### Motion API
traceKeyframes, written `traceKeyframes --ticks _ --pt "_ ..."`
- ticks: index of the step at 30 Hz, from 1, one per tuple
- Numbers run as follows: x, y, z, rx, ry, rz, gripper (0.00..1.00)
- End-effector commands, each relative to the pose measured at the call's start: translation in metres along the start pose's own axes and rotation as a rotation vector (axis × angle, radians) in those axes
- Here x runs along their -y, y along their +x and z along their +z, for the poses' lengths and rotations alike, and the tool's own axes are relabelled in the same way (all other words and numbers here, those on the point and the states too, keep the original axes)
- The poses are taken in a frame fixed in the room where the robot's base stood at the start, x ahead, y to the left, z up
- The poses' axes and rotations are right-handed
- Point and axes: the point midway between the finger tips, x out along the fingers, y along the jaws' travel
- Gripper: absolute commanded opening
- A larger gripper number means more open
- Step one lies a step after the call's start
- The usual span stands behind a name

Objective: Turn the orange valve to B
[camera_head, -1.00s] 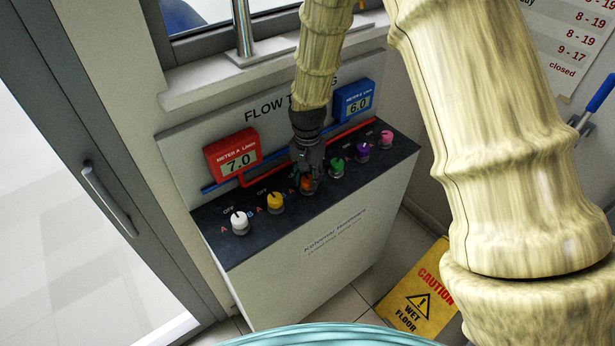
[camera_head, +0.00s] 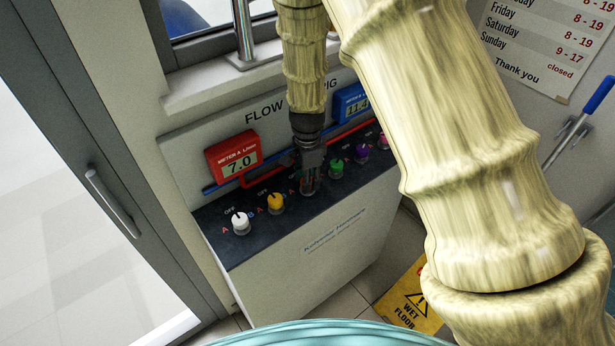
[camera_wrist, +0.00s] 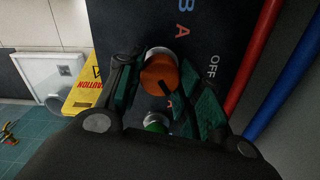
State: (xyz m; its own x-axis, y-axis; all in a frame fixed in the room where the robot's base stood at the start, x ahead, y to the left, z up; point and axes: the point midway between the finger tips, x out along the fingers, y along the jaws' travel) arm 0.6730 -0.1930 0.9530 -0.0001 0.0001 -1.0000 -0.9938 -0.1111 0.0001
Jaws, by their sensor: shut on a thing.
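The orange valve (camera_wrist: 158,72) is a round knob on the dark panel top, seen between my fingers in the wrist view. A dark pointer line shows on its lower right side. My gripper (camera_wrist: 165,88) is around the knob and shut on it. In the head view my gripper (camera_head: 309,186) covers nearly all of the orange valve. The red meter A (camera_head: 234,158) reads 7.0. The blue meter B (camera_head: 350,103) reads about 11.4, partly hidden by my arm.
White (camera_head: 240,222) and yellow (camera_head: 276,203) valves stand to the left; green (camera_head: 336,168), purple (camera_head: 362,153) and pink valves to the right. Red and blue pipes run behind. A yellow wet floor sign (camera_head: 412,303) is on the floor at right.

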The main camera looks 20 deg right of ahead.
Motion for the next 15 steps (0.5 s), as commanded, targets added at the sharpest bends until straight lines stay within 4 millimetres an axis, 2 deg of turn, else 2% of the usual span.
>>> traceKeyframes --ticks 15 --pt "0.0007 -0.0004 -0.0004 0.000 0.041 -0.001 0.12"
